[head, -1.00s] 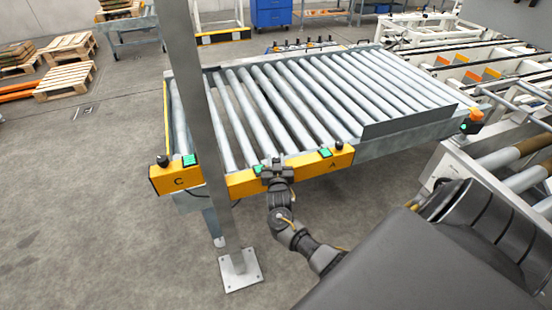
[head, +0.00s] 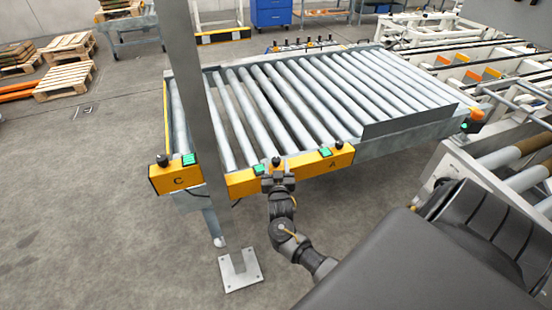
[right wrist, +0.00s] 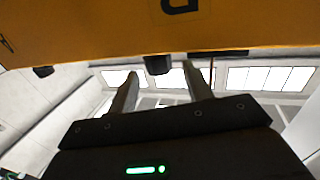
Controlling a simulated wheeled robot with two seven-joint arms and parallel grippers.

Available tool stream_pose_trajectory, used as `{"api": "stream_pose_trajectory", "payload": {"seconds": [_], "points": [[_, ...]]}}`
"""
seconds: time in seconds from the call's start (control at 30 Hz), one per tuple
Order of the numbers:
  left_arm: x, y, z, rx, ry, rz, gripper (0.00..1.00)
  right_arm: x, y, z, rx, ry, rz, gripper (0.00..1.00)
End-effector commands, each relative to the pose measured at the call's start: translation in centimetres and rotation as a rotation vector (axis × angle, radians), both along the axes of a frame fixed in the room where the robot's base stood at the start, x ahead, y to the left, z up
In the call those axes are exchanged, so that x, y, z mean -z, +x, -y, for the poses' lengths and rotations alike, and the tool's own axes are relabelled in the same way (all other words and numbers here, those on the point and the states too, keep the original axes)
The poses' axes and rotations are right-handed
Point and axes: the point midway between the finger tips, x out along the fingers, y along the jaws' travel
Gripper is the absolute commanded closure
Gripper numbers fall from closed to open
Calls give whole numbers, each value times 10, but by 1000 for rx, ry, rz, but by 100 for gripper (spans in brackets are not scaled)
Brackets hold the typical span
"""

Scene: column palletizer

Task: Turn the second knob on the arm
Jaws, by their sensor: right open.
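A yellow control panel (head: 305,172) runs along the front end of the roller conveyor. Black knobs stand on it: one by the letter C (head: 162,160), a middle one (head: 276,162), and one near the letter A (head: 338,145). Each has a green button beside it. My right gripper (head: 279,180) is open just in front of and below the middle knob. In the right wrist view the open fingers (right wrist: 161,80) point at a black knob (right wrist: 158,65) that shows between their tips, apart from both. My left gripper is out of view.
A grey post (head: 205,110) rises from a floor plate in front of the panel, left of my right arm, and hides part of the panel. The roller conveyor (head: 411,127) stands behind. Another roller line (head: 495,160) stands at right.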

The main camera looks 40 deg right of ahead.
Motion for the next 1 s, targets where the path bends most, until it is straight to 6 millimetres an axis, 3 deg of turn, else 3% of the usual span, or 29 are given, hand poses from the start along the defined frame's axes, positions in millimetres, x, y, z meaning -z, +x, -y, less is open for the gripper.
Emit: {"api": "stream_pose_trajectory", "payload": {"seconds": [0.2,0.4,0.83,0.93,1.0], "points": [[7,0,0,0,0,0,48,2,-36,-27,-1,4,0,50],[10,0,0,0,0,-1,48,1,-55,-40,1,3,0,50],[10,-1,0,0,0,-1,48,3,-59,-44,-2,1,-6,50],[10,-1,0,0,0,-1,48,29,-60,-51,-38,-1,-70,50],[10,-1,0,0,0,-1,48,72,-65,-63,-92,1,-171,50]]}}
